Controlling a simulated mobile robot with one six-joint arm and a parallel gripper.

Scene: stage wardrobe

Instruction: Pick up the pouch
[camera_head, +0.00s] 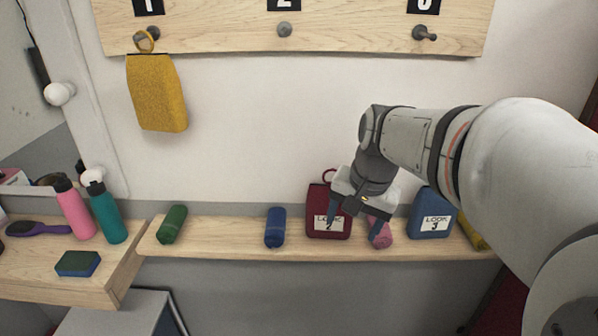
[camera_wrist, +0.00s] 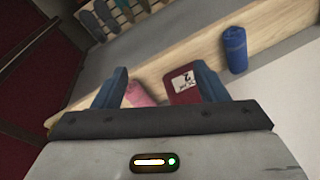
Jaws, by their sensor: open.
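Three pouches are in the head view. A dark red pouch (camera_head: 322,203) with a "LOOK 2" card stands on the wooden shelf. A blue pouch (camera_head: 430,222) with a "LOOK 3" card stands farther right. A mustard pouch (camera_head: 157,93) hangs by a loop from the hook under number 1. My gripper (camera_head: 354,224) is open and empty, in front of the dark red pouch's right side and a pink roll (camera_head: 385,232). In the wrist view, the red pouch (camera_wrist: 184,84) and pink roll (camera_wrist: 138,95) show between the fingers, partly hidden by my gripper.
A green roll (camera_head: 172,225) and a blue roll (camera_head: 275,228) lie on the shelf (camera_head: 220,246). A yellow item (camera_head: 472,234) is at its right end. Hooks 2 (camera_head: 284,30) and 3 (camera_head: 424,33) are empty. Bottles (camera_head: 106,208), a brush and a sponge occupy the left counter.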

